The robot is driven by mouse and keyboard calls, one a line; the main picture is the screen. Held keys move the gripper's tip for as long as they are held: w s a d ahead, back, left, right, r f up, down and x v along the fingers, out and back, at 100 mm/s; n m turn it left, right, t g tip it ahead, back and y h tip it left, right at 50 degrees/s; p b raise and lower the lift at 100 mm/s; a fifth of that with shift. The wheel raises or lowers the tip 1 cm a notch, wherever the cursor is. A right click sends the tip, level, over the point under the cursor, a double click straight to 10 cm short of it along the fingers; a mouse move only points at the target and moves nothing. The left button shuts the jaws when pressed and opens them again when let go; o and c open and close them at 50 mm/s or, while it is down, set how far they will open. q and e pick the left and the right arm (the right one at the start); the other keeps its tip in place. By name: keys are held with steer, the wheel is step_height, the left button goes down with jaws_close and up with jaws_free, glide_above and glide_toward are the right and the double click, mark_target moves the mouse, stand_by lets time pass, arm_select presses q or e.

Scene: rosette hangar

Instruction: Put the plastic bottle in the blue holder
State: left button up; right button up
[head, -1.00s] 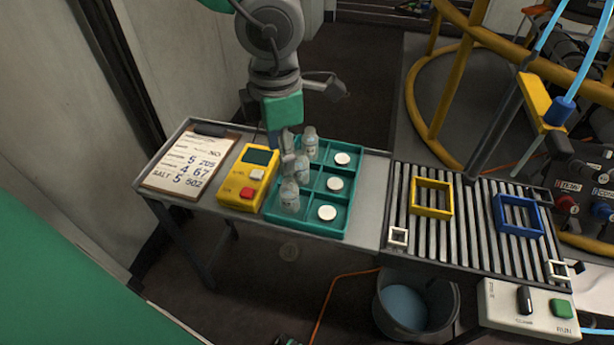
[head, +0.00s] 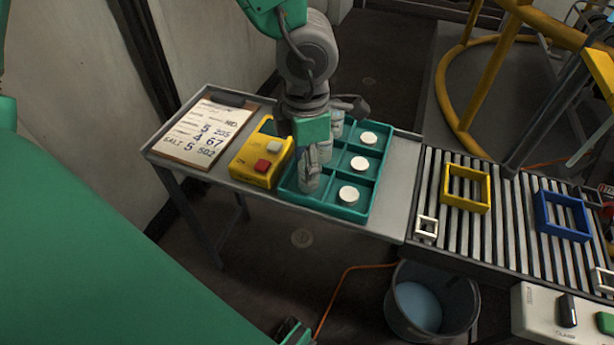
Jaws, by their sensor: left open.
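The blue holder (head: 540,215) is an open square frame on the roller conveyor at the right. Several clear bottles stand in the left column of a teal tray: a front bottle (head: 309,181), a middle bottle (head: 326,153) and a back bottle (head: 338,117). My left gripper (head: 311,160) points down over the tray, open, with its fingers at the top of the front bottle. The fingers partly hide that bottle, and I cannot tell whether they touch it. The middle and back bottles are partly covered by the gripper too. My right gripper is not in view.
The teal tray (head: 335,209) also holds white round lids (head: 349,194) in its right column. A yellow control box (head: 250,174) and a clipboard (head: 205,133) lie left of it. A yellow frame (head: 485,190) sits between tray and blue holder. A bucket (head: 393,312) stands below.

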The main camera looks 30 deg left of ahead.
arm_select(q)
step_height(320, 180, down, 2)
steer(key=shift+d+f+b, duration=0.15)
steer(key=shift+b, duration=0.2)
steer(key=shift+d, duration=0.3)
steer(key=c, duration=0.6)
steer(key=shift+a, duration=0.25)
